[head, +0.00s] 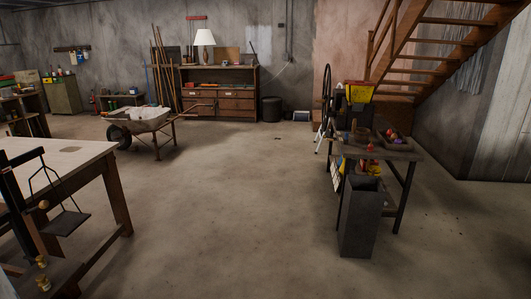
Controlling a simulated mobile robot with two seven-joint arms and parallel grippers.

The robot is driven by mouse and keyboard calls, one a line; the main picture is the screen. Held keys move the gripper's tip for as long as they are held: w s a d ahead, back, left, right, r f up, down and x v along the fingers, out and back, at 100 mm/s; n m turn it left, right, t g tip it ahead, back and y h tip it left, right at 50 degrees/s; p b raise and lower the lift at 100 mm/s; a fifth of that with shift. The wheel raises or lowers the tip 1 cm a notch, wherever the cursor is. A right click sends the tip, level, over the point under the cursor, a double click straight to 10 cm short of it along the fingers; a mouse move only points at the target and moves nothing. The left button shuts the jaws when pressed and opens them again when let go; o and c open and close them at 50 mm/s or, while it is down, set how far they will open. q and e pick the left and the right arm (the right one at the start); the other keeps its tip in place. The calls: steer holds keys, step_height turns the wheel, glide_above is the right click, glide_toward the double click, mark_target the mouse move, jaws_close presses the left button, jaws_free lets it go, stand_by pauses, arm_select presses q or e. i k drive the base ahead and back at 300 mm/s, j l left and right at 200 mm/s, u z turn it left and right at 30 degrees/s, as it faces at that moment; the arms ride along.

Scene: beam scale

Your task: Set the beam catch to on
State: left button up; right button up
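A beam scale (14,195) with a dark upright post stands at the left edge of the head view, cut off by the frame. A dark square pan (66,222) hangs from its thin hanger frame. Small brass-coloured parts show low on the scale. I cannot tell which part is the beam catch or how it is set. Neither of my grippers shows in the head view.
A pale-topped workbench (72,160) stands behind the scale. A wheelbarrow (150,125) is farther back. At right are a cluttered table (400,154) and a tall grey bin (360,222). The concrete floor (235,200) between is open. Wooden stairs (435,50) rise at right.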

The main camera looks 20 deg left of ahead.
mark_target(43, 204)
steer(key=i+u, duration=0.2)
steer(key=i, duration=0.3)
steer(key=i+u, duration=0.25)
steer(key=i, duration=0.3)
steer(key=i+l+u, duration=0.2)
steer(key=i, duration=0.3)
steer(key=i+u, duration=0.2)
steer(key=u, duration=0.2)
steer(key=i+u, duration=0.2)
steer(key=u, duration=0.15)
steer(key=i+l+u, duration=0.1)
steer(key=u, duration=0.3)
steer(key=i+l+u, duration=0.2)
steer(key=u, duration=0.2)
steer(key=i, duration=0.1)
